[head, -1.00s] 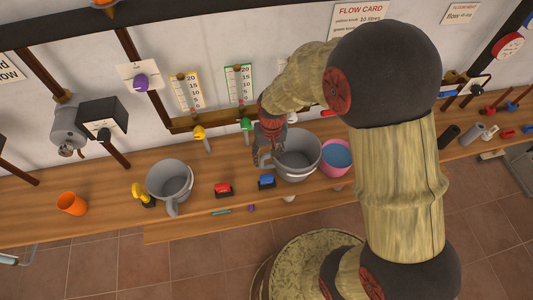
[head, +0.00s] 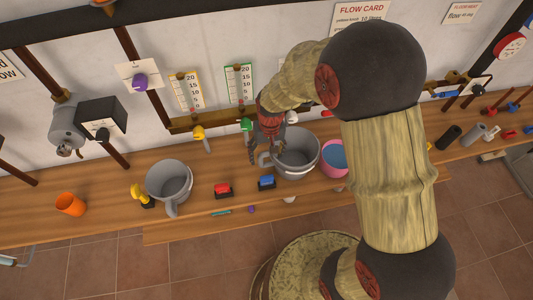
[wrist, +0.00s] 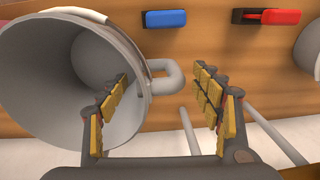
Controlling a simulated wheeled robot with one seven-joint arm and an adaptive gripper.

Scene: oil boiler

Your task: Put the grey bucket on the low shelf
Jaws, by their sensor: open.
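A grey bucket (head: 296,160) stands upright on the wooden bench, its side handle on its left; in the wrist view this bucket (wrist: 60,85) fills the left side. My gripper (head: 266,150) is at the bucket's left rim, over the handle side. In the wrist view my gripper (wrist: 160,105) is open, with the handle showing between its fingers and no finger closed on it. A second grey bucket (head: 168,182) with a handle stands further left on the bench. A lower wooden ledge (head: 180,231), apparently the low shelf, runs along the bench front.
Red (head: 223,190) and blue (head: 266,182) switches sit in front. An orange cup (head: 70,204) is far left. A teal stick (head: 221,212) lies on the ledge, whose left part is clear.

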